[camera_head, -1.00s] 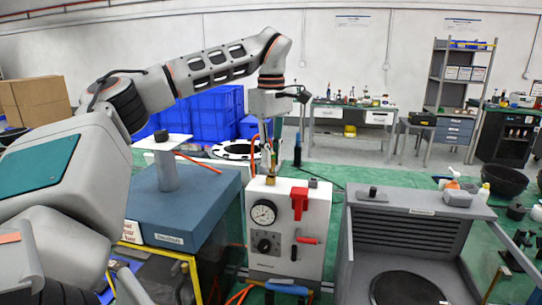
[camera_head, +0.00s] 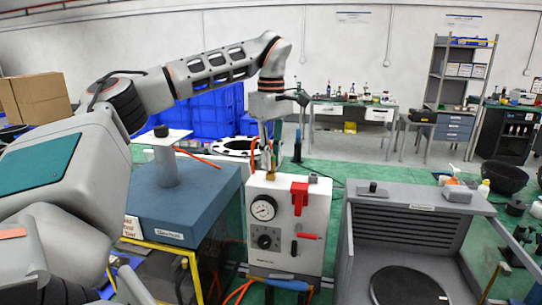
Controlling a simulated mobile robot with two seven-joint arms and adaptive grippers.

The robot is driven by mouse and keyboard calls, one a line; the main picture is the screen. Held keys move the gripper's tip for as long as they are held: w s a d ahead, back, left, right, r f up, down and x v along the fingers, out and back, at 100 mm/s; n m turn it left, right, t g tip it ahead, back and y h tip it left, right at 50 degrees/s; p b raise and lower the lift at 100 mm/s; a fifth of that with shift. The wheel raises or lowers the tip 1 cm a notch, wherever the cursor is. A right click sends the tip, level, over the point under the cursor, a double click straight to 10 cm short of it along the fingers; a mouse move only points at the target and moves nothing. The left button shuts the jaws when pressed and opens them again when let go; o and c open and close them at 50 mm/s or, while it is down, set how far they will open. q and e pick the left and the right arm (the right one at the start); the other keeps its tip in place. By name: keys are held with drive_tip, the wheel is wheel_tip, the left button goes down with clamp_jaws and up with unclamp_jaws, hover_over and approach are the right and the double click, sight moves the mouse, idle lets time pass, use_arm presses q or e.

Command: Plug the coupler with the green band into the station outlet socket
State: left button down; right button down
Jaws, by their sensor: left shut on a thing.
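The white station (camera_head: 288,228) stands in the middle of the head view, with a pressure gauge and a red lever on its front. A small brass fitting, which looks like its outlet socket (camera_head: 270,176), is on its top. My left gripper (camera_head: 268,158) points down just above this fitting and is shut on a slim coupler whose body is mostly hidden by the fingers. A little green shows beside the fingers, but I cannot tell if it is the coupler's band. I cannot tell whether the coupler touches the socket. My right gripper is not in view.
A blue block (camera_head: 178,205) with a grey post stands left of the station. A grey louvred unit (camera_head: 415,230) with a round black plate stands to the right. An orange hose hangs beside my left gripper. Hoses and a blue-handled item (camera_head: 288,284) lie below the station front.

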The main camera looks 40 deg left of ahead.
use_arm(q)
drive_tip(key=shift+f, duration=0.4)
drive_tip(key=c, duration=1.9)
unclamp_jaws()
wheel_tip(320, 180, up, 12)
drive_tip(key=shift+r, duration=0.1)
